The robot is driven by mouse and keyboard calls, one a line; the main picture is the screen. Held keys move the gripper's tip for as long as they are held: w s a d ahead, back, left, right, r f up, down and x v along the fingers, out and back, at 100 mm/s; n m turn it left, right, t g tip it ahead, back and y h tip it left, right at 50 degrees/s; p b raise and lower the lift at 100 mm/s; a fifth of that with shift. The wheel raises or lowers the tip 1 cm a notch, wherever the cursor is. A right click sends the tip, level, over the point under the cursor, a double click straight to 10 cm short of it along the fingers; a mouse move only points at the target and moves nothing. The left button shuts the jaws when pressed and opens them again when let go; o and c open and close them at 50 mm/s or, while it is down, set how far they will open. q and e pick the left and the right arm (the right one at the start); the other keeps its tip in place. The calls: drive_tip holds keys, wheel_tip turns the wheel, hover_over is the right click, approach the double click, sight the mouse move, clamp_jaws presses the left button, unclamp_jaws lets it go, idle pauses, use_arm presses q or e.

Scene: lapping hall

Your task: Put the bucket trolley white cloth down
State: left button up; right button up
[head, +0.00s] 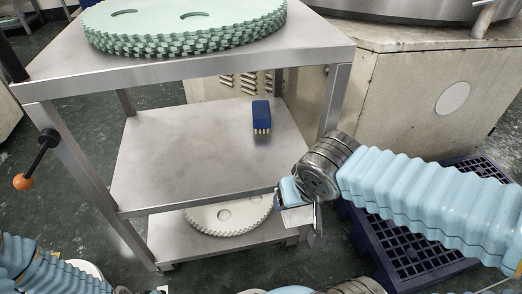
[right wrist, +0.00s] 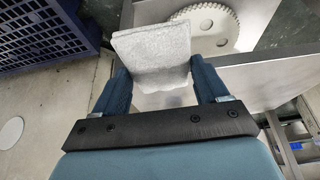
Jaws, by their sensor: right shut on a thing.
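My right gripper (head: 291,200) is shut on a white cloth (head: 298,216), beside the right front side of a metal shelf trolley (head: 170,160). In the right wrist view the white cloth (right wrist: 152,48) is a folded, pale, roughly square pad. It is held between the two dark blue fingers of my right gripper (right wrist: 160,80) and sticks out beyond them. No bucket can be made out. Part of my left arm shows at the lower left of the head view, but its gripper is out of the picture.
Green toothed discs (head: 185,25) lie on top, and a pale toothed disc (head: 228,214) lies on the lower shelf. A dark blue plastic pallet (head: 410,255) is at the right, by a beige machine cabinet (head: 410,85).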

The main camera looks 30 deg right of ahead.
hover_over(272, 157)
drive_tip(key=s, duration=0.1)
drive_tip(key=shift+s+a+b, duration=0.2)
drive_tip(key=shift+b, duration=0.2)
wheel_tip(272, 157, down, 4)
drive_tip(key=shift+r+b, duration=0.15)
drive_tip(key=shift+b, duration=0.55)
use_arm(q)
drive_tip(key=shift+w+f, duration=0.2)
drive_tip(key=shift+f, duration=0.35)
drive_tip(key=shift+w+f, duration=0.2)
drive_tip(key=shift+f, duration=0.35)
use_arm(e)
drive_tip(key=shift+r, duration=0.1)
use_arm(q)
drive_tip(key=shift+f, duration=0.1)
use_arm(e)
drive_tip(key=shift+f, duration=0.25)
use_arm(q)
drive_tip(key=shift+f, duration=0.1)
use_arm(e)
drive_tip(key=o, duration=0.9)
drive_tip(key=shift+o, duration=0.2)
drive_tip(key=shift+r, duration=0.2)
